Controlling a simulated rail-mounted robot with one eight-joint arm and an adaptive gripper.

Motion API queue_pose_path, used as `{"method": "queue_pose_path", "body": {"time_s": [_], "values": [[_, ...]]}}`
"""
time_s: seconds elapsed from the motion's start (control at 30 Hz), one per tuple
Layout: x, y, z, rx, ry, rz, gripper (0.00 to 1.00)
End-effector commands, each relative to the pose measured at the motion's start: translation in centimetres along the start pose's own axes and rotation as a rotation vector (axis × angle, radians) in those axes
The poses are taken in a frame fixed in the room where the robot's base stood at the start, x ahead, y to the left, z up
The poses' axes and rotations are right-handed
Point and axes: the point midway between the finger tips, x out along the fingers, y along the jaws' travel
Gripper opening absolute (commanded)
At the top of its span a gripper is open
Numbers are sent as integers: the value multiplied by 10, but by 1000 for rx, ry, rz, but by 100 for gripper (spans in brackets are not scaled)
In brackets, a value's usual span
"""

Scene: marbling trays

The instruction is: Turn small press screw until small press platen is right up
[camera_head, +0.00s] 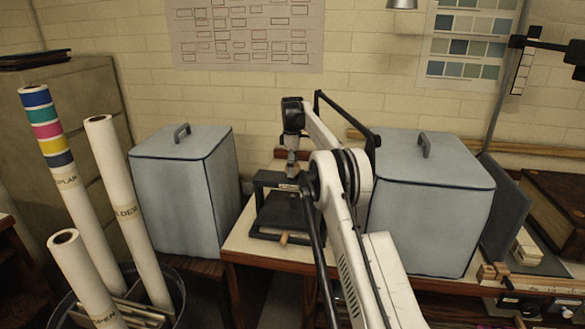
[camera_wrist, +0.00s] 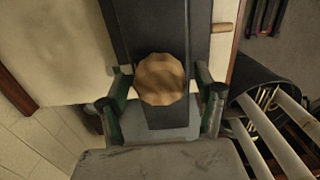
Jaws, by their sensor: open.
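The small press (camera_head: 272,181) is a black frame with a crossbar, standing on the table between two grey-blue covered boxes. In the wrist view its dark crossbar (camera_wrist: 150,25) runs up the picture. The press screw's round, faceted wooden knob (camera_wrist: 160,78) sits on the crossbar. My gripper (camera_wrist: 163,88) is open, with one finger on each side of the knob and visible gaps between. In the head view my gripper (camera_head: 292,170) is above the press and hides the knob. The platen's height cannot be made out; the dark press parts merge.
A wooden handle (camera_head: 284,239) sticks out at the press front; it also shows in the wrist view (camera_wrist: 222,27). Covered boxes stand left (camera_head: 185,195) and right (camera_head: 432,205) of the press. A bin (camera_head: 180,297) with tall paper rolls is at the front left.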

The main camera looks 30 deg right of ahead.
Motion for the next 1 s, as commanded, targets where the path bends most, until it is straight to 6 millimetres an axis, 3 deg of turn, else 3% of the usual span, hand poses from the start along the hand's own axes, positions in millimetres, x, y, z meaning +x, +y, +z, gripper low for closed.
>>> {"method": "queue_pose_path", "body": {"time_s": [0.17, 0.47, 1.0], "values": [[-9, 0, 0, 0, 0, 0, 66], [-53, 0, 0, 0, 0, 0, 66], [-74, -1, 0, 0, 0, 1, 66]]}}
